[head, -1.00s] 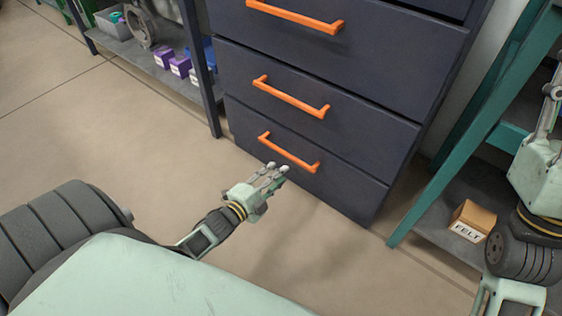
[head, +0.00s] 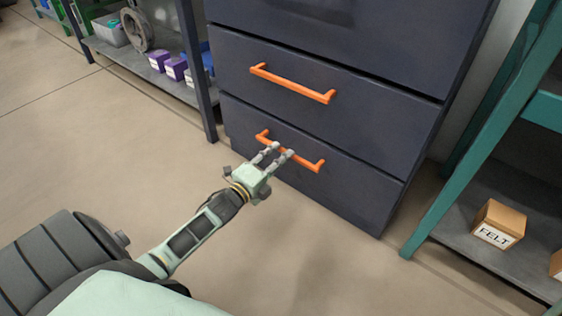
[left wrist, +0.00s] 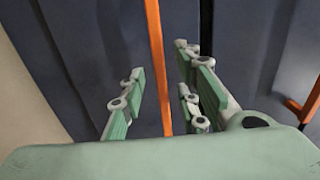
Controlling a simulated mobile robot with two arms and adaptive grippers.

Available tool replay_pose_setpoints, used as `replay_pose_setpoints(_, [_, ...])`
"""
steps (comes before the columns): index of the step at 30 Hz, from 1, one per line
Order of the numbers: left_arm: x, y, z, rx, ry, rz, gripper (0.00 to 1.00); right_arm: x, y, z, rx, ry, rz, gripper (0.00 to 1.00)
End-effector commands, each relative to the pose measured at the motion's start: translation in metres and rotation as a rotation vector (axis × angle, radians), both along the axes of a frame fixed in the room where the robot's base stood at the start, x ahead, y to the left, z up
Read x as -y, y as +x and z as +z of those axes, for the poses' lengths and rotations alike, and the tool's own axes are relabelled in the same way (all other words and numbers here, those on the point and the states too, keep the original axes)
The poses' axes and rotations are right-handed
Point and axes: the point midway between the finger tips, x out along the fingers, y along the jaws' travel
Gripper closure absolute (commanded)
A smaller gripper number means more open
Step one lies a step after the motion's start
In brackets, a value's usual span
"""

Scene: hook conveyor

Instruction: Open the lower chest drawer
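The dark navy chest shows in the head view with its lower drawer (head: 345,190) at the bottom, flush with the drawers above. The lower drawer's orange bar handle (head: 309,163) runs slantwise across its front. My left gripper (head: 281,150) is at the middle of this handle, fingers pointing at the drawer front. In the left wrist view the fingers are spread, and the handle (left wrist: 154,50) passes through the gap between them. I cannot tell whether a finger touches it. My right gripper is out of view.
The middle drawer's orange handle (head: 292,84) is above; it also shows in the left wrist view (left wrist: 306,98). A teal rack (head: 480,140) with a FELT box (head: 497,224) stands at right. A dark-legged shelf (head: 140,65) stands at left. The floor before the chest is clear.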

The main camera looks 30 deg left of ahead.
Motion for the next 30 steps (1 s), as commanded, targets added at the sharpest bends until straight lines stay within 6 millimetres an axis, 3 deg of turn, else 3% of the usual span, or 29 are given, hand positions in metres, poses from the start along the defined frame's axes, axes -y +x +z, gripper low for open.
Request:
replay_pose_setpoints(12, [0.0010, 0.0104, -0.0002, -0.002, -0.001, 0.000, 0.70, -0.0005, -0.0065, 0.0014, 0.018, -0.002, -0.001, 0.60])
replay_pose_setpoints(23, [0.0010, 0.0102, -0.0004, -0.002, -0.001, 0.000, 1.00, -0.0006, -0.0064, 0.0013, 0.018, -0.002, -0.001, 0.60])
replay_pose_setpoints(30, [0.0010, 0.0101, -0.0006, -0.002, -0.001, 0.000, 1.00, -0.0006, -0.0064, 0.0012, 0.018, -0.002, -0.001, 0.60])
